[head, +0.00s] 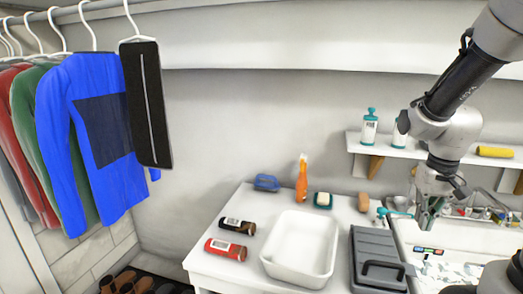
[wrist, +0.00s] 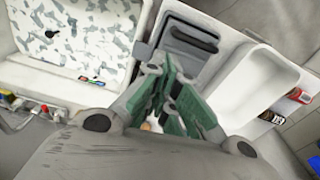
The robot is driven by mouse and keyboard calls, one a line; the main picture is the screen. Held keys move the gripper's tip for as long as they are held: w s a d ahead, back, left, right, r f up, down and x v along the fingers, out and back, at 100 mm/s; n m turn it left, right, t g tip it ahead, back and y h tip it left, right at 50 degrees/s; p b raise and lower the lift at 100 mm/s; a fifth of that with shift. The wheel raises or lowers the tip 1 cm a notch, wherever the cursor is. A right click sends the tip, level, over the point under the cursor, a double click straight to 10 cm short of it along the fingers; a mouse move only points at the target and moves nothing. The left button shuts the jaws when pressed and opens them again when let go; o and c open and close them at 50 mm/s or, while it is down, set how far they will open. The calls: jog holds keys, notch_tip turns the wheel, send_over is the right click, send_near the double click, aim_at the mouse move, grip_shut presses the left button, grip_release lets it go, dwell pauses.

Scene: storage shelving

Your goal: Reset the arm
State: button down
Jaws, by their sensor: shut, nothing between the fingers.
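My arm (head: 455,90) comes down from the upper right of the head view. My gripper (head: 428,215) points downward at the right, in front of the small wall shelf and above the sink counter area. In the wrist view my gripper (wrist: 170,100) shows its green-padded fingers close together. It is shut, with nothing held between the fingers.
A white table holds a white basin (head: 277,266), a grey toolbox (head: 355,240), an orange spray bottle (head: 301,185) and dark and red bottles (head: 225,250). A wall shelf (head: 385,149) stands behind my gripper. Shirts (head: 95,150) hang at left. The room between clothes and arm is clear.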

jog(key=s+a+r+n+t, duration=0.2)
jog(key=s+a+r+t, duration=0.1)
jog(key=s+r, duration=0.8)
jog(key=shift+s+a+r+t, duration=0.3)
jog(key=shift+a+r+t, duration=0.1)
jog(key=shift+r, duration=0.1)
